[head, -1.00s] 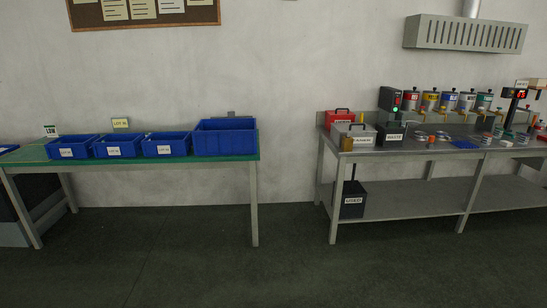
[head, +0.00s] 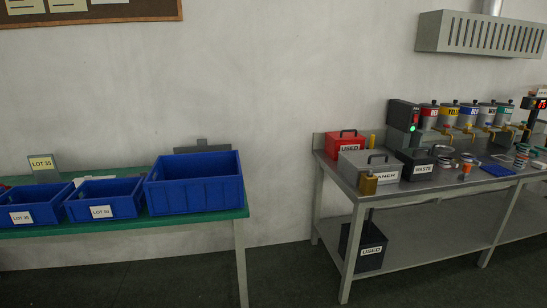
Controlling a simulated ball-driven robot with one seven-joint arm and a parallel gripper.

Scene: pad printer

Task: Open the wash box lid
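A grey metal box (head: 360,165) with a dark handle on its closed lid stands at the left end of the steel bench. Its front label is partly covered and ends in "NER"; no label reading "wash" is visible, so I cannot tell for certain that it is the wash box. A small brass-coloured block (head: 368,185) stands in front of it. A red box (head: 345,142) labelled "USED" with a handle is behind it. My gripper is not in view.
A black "WASTE" box (head: 416,166) stands right of the grey box. Ink cans (head: 448,116) line the bench's back. A black "USED" bin (head: 364,248) is on the lower shelf. A green-topped table (head: 150,222) with blue bins stands left; floor between is open.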

